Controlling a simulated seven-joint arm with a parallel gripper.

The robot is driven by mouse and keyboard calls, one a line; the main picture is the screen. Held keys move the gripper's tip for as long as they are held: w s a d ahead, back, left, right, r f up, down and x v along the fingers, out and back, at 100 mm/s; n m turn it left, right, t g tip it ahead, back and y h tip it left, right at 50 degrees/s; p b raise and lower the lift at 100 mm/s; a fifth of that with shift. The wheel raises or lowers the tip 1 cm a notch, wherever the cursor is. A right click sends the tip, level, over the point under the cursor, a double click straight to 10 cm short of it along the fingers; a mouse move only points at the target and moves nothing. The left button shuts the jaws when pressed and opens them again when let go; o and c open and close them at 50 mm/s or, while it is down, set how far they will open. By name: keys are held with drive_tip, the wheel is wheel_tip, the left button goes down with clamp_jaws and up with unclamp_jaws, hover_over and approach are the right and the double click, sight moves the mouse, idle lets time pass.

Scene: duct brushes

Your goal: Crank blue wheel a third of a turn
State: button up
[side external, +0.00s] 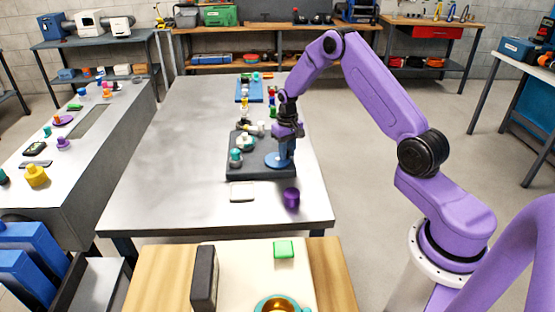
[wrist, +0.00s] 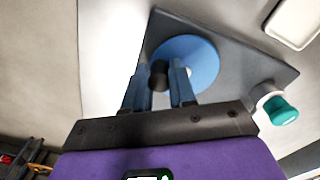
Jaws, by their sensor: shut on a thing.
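The blue wheel (side external: 276,160) lies on the right side of a dark base plate (side external: 250,173) on the metal table. In the wrist view the blue wheel (wrist: 202,55) is a flat disc with a dark knob (wrist: 158,75) near its edge. My gripper (side external: 284,156) points down over the wheel in the side view. Its two blue fingers (wrist: 160,82) are on either side of the dark knob and shut on it. The lower part of the knob and part of the wheel are hidden by the fingers.
A teal knob (wrist: 281,110) on a white stem stands on the same base plate; it also shows in the side view (side external: 236,156). A white tray (side external: 242,192) and a purple cup (side external: 291,198) are near the front. The table's left half is clear.

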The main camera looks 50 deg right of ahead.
drive_tip(key=shift+w, duration=0.25)
drive_tip(key=shift+w+d, duration=0.25)
drive_tip(key=shift+w, duration=0.3)
drive_tip(key=o, duration=0.6)
drive_tip(key=shift+o, duration=0.2)
drive_tip(key=shift+s, duration=0.1)
wheel_tip(320, 180, up, 7)
idle(0.4)
